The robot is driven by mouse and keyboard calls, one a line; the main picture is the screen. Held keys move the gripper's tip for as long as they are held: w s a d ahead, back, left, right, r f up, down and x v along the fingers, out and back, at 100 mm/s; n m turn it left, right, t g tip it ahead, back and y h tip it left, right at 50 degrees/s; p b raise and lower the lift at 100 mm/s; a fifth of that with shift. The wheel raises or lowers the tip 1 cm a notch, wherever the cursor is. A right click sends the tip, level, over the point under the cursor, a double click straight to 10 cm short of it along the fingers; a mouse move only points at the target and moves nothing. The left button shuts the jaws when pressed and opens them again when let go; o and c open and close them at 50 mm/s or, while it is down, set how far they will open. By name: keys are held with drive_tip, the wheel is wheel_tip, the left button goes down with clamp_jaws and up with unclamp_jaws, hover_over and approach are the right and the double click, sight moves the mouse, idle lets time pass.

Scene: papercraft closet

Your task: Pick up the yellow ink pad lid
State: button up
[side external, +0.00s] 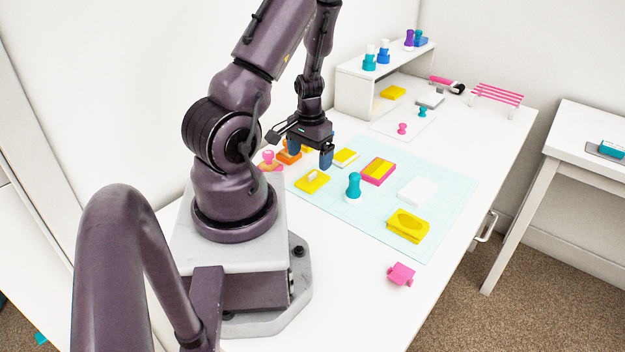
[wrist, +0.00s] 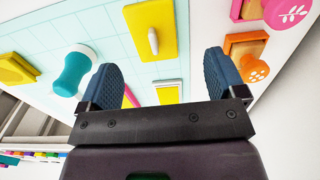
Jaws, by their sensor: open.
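A flat yellow piece with a small white grip on top, which looks like the ink pad lid (side external: 312,181), lies on the pale blue grid mat (side external: 335,207). It also shows at the top middle of the wrist view as the lid (wrist: 160,17). My gripper (side external: 311,155) hangs above the mat's far left part, a little behind the lid in the side view. In the wrist view my gripper (wrist: 162,62) has its two blue fingers wide apart with nothing held between them. A yellow-and-white pad (side external: 345,157) lies beyond the lid, partly hidden by the gripper in the wrist view.
A teal stamp (side external: 353,187), a pink-and-yellow block (side external: 378,171), a white block (side external: 416,191) and a yellow box (side external: 408,226) stand on the mat. Orange (side external: 288,153) and pink (side external: 268,157) stamps are close to my gripper. A white shelf (side external: 352,92) stands behind.

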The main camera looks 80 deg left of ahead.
sight(312, 173)
drive_tip(key=f, duration=0.5)
drive_tip(key=shift+w+d+f, duration=0.2)
drive_tip(key=shift+w+f, duration=0.1)
drive_tip(key=shift+f, duration=0.05)
drive_tip(key=c, duration=1)
